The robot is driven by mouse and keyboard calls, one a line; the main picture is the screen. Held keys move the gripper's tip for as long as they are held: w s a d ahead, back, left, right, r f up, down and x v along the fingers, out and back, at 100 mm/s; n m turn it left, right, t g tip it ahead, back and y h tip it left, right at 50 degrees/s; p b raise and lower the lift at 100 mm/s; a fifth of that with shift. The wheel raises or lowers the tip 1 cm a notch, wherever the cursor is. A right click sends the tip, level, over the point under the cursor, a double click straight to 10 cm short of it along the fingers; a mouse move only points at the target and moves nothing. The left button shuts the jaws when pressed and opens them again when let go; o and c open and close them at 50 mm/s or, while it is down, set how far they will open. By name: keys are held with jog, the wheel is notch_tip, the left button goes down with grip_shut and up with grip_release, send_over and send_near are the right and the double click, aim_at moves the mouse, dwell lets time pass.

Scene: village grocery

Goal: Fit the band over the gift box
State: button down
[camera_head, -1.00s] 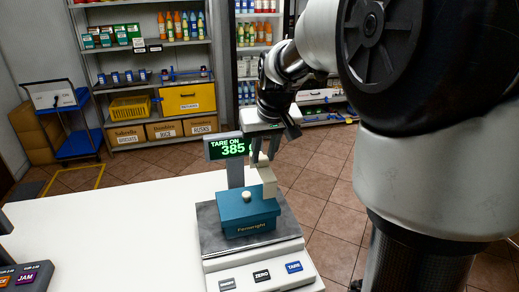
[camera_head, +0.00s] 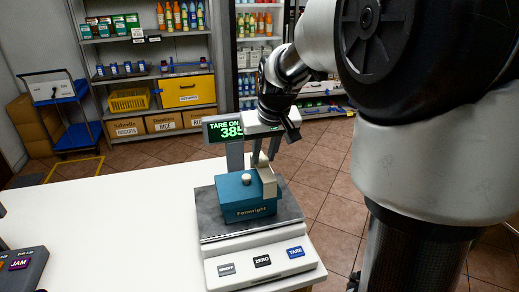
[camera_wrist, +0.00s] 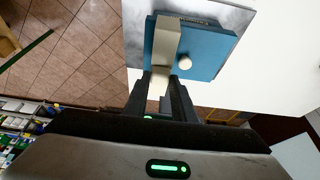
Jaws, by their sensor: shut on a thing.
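The gift box (camera_head: 238,196) is teal with a pale round knob on its lid, and sits upright on the scale's plate. The band (camera_head: 268,184) is a cream, stiff strip with a leg hanging down. My gripper (camera_head: 262,160) is shut on the band at the box's right side. In the wrist view the band (camera_wrist: 167,42) crosses the lid of the box (camera_wrist: 208,62) beside the knob, with blue showing on both sides. The front leg overlaps the box's front face near the right end. The band's far leg is hidden, and I cannot tell whether it touches the lid.
The scale (camera_head: 212,234) stands at the white counter's right edge, its display (camera_head: 228,130) on a post behind the box. A dark keypad (camera_head: 18,270) lies at the front left. The counter (camera_head: 110,225) between is clear. Shelves stand beyond the tiled floor.

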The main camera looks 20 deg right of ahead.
aim_at(264, 165)
jog(key=shift+f+b, duration=1.35)
jog(key=shift+f, duration=0.7)
jog(key=c, duration=1.4)
grip_release()
jog(key=shift+r, duration=0.15)
